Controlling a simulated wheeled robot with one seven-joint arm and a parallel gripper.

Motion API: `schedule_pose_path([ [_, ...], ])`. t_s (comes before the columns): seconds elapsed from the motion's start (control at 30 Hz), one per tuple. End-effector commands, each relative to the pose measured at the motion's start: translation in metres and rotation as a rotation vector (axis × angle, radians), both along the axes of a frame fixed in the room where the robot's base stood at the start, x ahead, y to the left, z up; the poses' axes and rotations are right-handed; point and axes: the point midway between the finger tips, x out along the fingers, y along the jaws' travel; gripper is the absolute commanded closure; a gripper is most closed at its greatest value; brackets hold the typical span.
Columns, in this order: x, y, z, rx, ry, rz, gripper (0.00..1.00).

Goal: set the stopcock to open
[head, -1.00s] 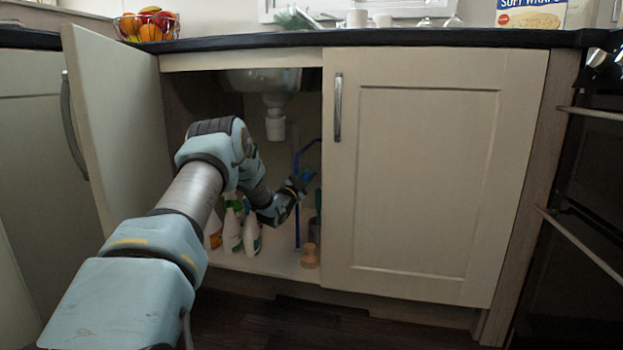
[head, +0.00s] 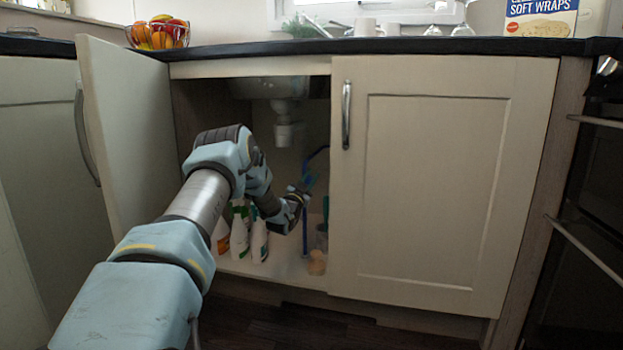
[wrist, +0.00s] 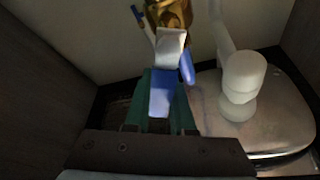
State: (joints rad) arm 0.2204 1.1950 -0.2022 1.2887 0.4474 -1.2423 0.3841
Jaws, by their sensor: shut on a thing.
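The stopcock's brass body (wrist: 172,14) is at the top of the wrist view, with a pale collar below it and a blue lever (wrist: 162,95) pointing toward me. My gripper (wrist: 161,88) has its two green fingers on either side of the blue lever and is shut on it. In the head view my gripper (head: 300,198) is inside the open cupboard, beside the upright blue pipe (head: 305,238). A blue piece of the stopcock (head: 311,179) shows just past the gripper; most of the valve is hidden or too small there.
The left cupboard door (head: 125,150) stands open; the right door (head: 430,190) is shut, close to my gripper's right. Spray bottles (head: 240,237) stand below my arm. A white sink drain (head: 284,125) hangs above; its trap (wrist: 243,77) is right in the wrist view.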

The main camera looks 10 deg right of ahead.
Motion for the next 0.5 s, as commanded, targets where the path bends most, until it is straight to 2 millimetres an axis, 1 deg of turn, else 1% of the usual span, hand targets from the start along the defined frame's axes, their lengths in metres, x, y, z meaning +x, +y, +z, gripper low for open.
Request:
schedule_pose_path([
  [0.07,0.0006,0.0007,-0.0004,0.001,0.001,0.002,1.00],
  [0.1,0.0006,0.0007,-0.0004,0.001,0.001,0.002,0.75],
  [0.3,0.0004,0.0004,0.0000,0.002,0.000,0.001,0.53],
  [0.37,0.0005,0.0006,0.0002,0.001,-0.001,0.002,0.47],
  [0.5,0.0010,0.0014,0.0009,0.001,-0.002,0.003,0.47],
])
